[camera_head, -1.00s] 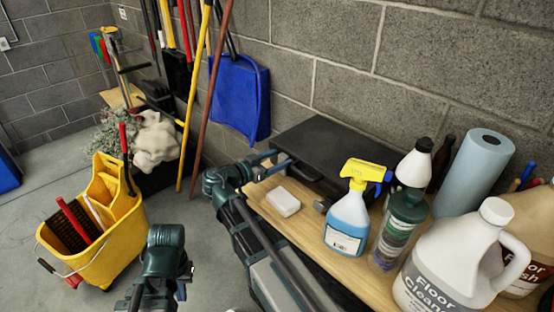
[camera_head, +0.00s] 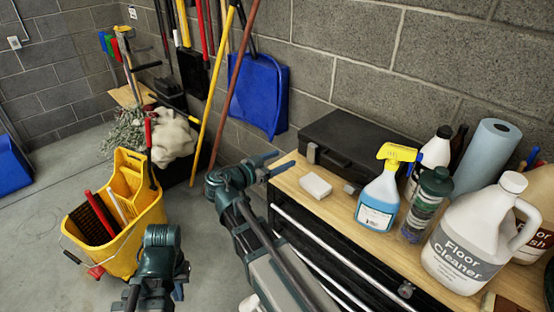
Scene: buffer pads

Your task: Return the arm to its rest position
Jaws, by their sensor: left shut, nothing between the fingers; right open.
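My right arm reaches up from the bottom middle. Its gripper (camera_head: 275,166) is open and empty at the left edge of the wooden bench top (camera_head: 292,186), left of a black case (camera_head: 365,145) and apart from it. My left arm comes in at the bottom left, in front of the yellow mop bucket (camera_head: 128,262). Its gripper (camera_head: 180,284) is small and partly hidden behind the arm, low over the floor, and looks shut and empty.
The bench holds a white block (camera_head: 315,185), a spray bottle (camera_head: 378,203), a green bottle (camera_head: 424,207), a floor cleaner jug (camera_head: 470,240) and a blue paper roll (camera_head: 484,160). A blue dustpan (camera_head: 262,95) hangs on the wall. Open floor (camera_head: 50,205) lies at the left.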

